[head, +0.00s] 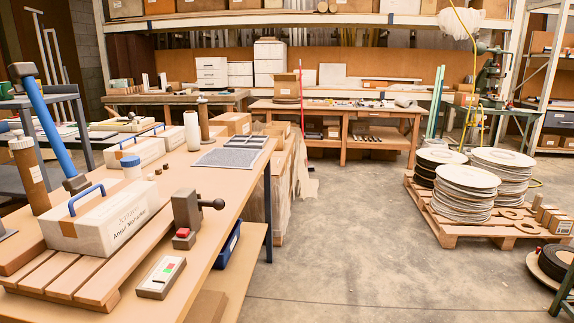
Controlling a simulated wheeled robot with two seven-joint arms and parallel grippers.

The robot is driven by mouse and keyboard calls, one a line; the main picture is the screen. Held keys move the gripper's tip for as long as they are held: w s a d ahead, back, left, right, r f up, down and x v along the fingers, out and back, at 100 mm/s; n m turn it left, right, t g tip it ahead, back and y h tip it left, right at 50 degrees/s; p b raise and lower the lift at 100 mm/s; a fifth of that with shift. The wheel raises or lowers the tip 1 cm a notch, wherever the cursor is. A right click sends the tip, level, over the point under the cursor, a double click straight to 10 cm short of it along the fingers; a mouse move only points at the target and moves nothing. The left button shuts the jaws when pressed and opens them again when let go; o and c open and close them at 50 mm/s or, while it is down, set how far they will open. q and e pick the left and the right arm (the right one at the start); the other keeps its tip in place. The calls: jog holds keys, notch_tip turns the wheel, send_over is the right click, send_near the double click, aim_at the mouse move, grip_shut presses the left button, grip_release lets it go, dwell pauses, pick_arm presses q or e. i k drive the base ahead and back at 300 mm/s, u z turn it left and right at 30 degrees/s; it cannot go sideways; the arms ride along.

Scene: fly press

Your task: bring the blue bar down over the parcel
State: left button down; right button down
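The blue bar (47,128) stands raised and tilted at the left. Its dark upper end (22,70) is high and its lower end meets a dark block (76,184) behind the parcel. The parcel (105,218) is a white box with a blue handle and a printed name, lying on wooden slats (60,275) at the near left of the bench. The bar is not across the parcel's top. Neither of my grippers shows in the head view.
A brown post (30,175) stands left of the parcel. A dark device with a red button (187,220) and a control box (161,277) are to its right. More white boxes (135,151) sit behind.

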aim_at(26, 72)
jog(key=z, duration=2.35)
jog(key=k, duration=1.8)
jog(key=u, duration=2.7)
jog(key=k, duration=1.25)
jog(key=z, duration=0.75)
jog(key=i, duration=1.4)
jog(key=u, duration=0.4)
